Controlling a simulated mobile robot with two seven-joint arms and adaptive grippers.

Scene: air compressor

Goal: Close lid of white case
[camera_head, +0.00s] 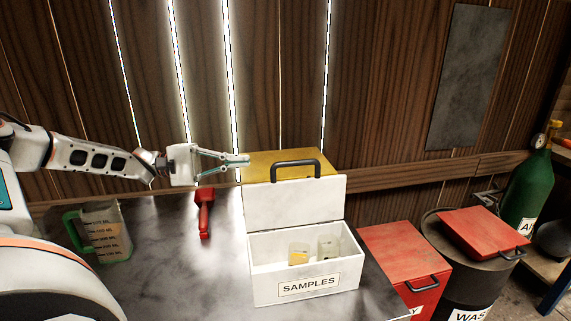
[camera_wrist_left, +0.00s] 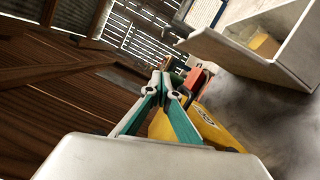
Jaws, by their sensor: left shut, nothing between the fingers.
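The white case (camera_head: 306,272), marked SAMPLES, stands on the table with its front facing the head camera. Its lid (camera_head: 294,203) is open and stands up at the back of the case, with a black handle (camera_head: 296,164) near its upper edge. Two small containers (camera_head: 312,251) sit inside. The case also shows in the left wrist view (camera_wrist_left: 243,60) at upper right. My left gripper (camera_head: 246,160) is shut and empty, near the upper left corner of the lid; I cannot tell whether it touches anything. Its closed fingers show in the wrist view (camera_wrist_left: 167,80). My right gripper is not in view.
A yellow object (camera_head: 262,167) is behind the lid. A red tool (camera_head: 204,212) and a measuring jug (camera_head: 105,232) are on the table (camera_head: 180,275) left of the case. A red bin (camera_head: 405,254) and a dark drum (camera_head: 470,275) stand to the right. A wooden wall is behind.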

